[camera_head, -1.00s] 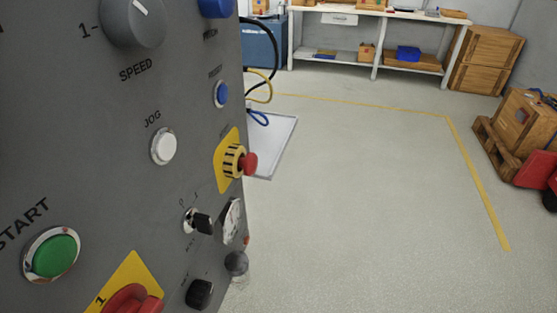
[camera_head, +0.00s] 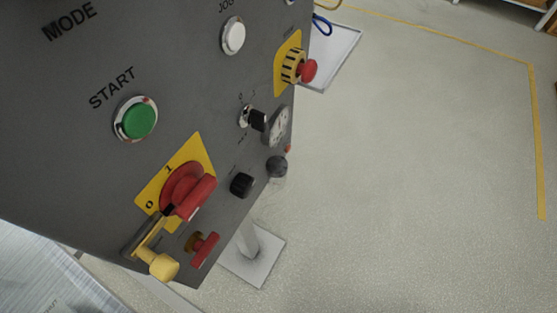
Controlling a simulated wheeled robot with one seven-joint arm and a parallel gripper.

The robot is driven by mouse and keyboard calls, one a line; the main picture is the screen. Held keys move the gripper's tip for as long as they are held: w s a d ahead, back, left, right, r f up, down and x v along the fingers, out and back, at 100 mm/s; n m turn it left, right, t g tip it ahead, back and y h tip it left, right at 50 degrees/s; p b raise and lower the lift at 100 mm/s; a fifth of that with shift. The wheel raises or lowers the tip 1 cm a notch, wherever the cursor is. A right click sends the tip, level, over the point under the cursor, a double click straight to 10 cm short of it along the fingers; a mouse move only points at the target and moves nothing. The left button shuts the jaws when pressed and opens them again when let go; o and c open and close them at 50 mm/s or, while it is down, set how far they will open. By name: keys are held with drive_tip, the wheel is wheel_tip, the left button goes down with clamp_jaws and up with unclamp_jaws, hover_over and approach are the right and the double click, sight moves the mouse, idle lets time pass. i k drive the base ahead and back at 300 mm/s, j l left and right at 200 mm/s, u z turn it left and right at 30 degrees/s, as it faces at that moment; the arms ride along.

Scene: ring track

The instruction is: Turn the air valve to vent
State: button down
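The grey control panel (camera_head: 75,110) fills the left of the view, seen at a steep slant. Near its lower edge a small red handle on a brass-coloured body (camera_head: 203,246) looks like the air valve; its bar slants up to the right. I cannot read any vent mark beside it. A pressure gauge (camera_head: 279,126) sits farther up at the panel's far edge, next to a dark grey ball-shaped part (camera_head: 277,166). My gripper is not in view.
Close beside the valve are a red rotary switch (camera_head: 188,190) on a yellow 0–1 plate, a yellow part on a dark bar (camera_head: 162,266) and a black knob (camera_head: 242,184). A red emergency stop (camera_head: 307,70) juts out above. The floor (camera_head: 420,190) to the right is clear.

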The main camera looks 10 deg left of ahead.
sight(203, 249)
drive_tip(key=k+l+u, duration=0.1)
drive_tip(key=l+u, duration=0.15)
drive_tip(key=u, duration=0.15)
drive_tip(key=k+l+u, duration=0.1)
drive_tip(key=u, duration=0.35)
drive_tip(key=k+l+u, duration=0.15)
drive_tip(key=u, duration=0.25)
drive_tip(key=l+z, duration=0.15)
drive_tip(key=l, duration=0.85)
